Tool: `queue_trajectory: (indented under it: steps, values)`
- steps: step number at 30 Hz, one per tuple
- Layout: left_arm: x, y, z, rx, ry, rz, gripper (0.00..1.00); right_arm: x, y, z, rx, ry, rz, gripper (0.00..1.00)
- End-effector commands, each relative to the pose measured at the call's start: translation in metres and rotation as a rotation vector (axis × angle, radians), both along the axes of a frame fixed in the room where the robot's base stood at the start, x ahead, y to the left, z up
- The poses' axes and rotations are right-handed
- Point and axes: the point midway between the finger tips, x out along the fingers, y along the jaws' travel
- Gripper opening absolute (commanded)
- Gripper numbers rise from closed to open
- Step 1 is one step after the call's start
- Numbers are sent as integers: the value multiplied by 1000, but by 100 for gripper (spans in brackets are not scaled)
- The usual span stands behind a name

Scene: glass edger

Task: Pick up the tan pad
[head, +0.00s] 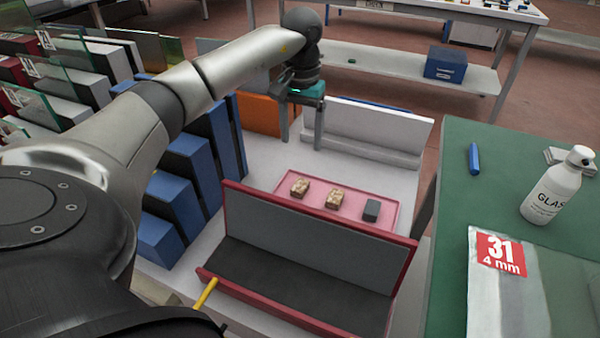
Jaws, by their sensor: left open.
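Two small tan, speckled blocks lie on a pink tray: a left one (299,187) and a middle one (334,198). Either could be the tan pad; I cannot tell which. A dark grey block (371,210) lies to their right on the same pink tray (353,225). My left gripper (302,136) points down with its two fingers apart and nothing between them. In the picture it is above and behind the left tan block, clear of the tray. My right gripper is not in view.
A red-edged grey trough (310,262) stands in front of the tray. A white ledge (375,135) stands behind it. Blue stepped racks (172,205) are to the left. A green table (455,200) with a white bottle (552,190) and blue marker (474,159) is at right.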

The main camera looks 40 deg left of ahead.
Motion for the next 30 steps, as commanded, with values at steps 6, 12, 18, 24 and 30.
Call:
queue_trajectory:
  steps: [6, 12, 18, 24, 30]
  values:
    - [-1, 0, -30, -1, 3, 1, 78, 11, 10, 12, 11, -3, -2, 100]
    - [0, 0, -54, 0, 3, 0, 78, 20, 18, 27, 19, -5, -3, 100]
    - [0, 0, -76, -1, 2, 0, 78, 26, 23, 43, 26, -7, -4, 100]
    - [0, 0, -88, 0, 2, 0, 78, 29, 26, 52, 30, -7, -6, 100]
    - [0, 0, -95, -1, 3, 0, 78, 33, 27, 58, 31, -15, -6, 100]
